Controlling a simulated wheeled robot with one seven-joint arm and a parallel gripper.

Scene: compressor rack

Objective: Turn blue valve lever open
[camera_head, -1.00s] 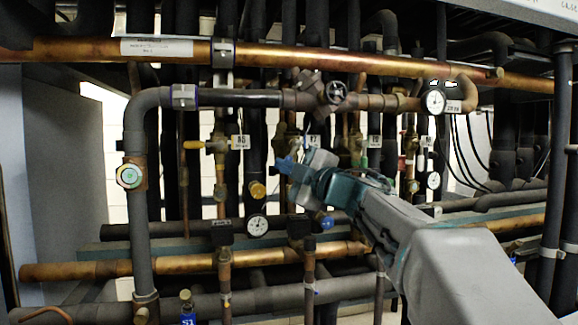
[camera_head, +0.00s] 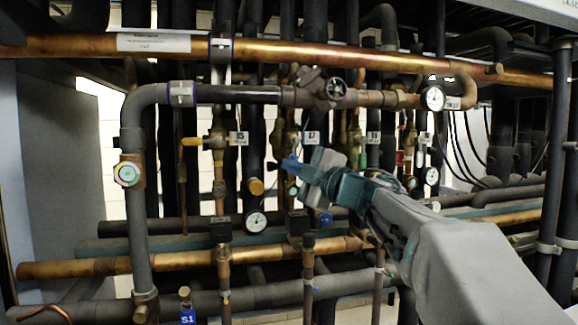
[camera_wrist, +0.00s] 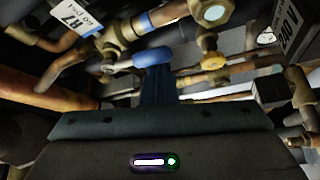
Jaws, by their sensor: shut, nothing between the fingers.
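The blue valve lever (camera_wrist: 153,57) shows in the wrist view as a rounded blue handle, joined at its left to a brass valve body (camera_wrist: 112,45). My gripper (camera_wrist: 157,72) is shut and empty, its dark fingers right at the near side of the handle. Whether they touch it I cannot tell. In the head view the blue lever (camera_head: 289,161) is a small bright blue patch at the tip of my gripper (camera_head: 303,170). The label R7 (camera_wrist: 75,16) hangs near the valve in the wrist view.
A yellow-handled valve (camera_head: 192,142) and a dial gauge (camera_head: 256,222) lie to the left. Pipes crowd the space around my gripper. A blue round knob (camera_head: 325,218) sits below it.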

